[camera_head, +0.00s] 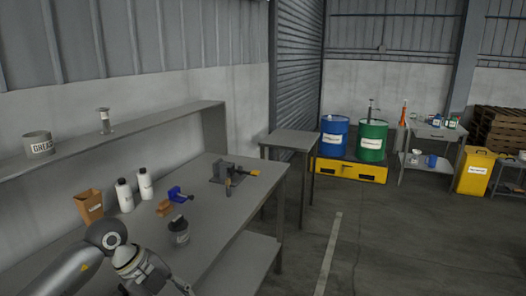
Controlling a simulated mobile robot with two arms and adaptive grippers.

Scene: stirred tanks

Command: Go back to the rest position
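My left arm comes in from the lower left over the near end of the grey workbench (245,207). My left gripper (178,285) is at the bottom edge and partly cut off, pointing down and to the right. Its fingertips are too cut off to tell if it is open or shut, and I see nothing held in it. My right gripper is not in view.
A shelf holds a grease can (39,144). Floor to the right is clear. Blue (334,137) and green drums (372,141) stand behind.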

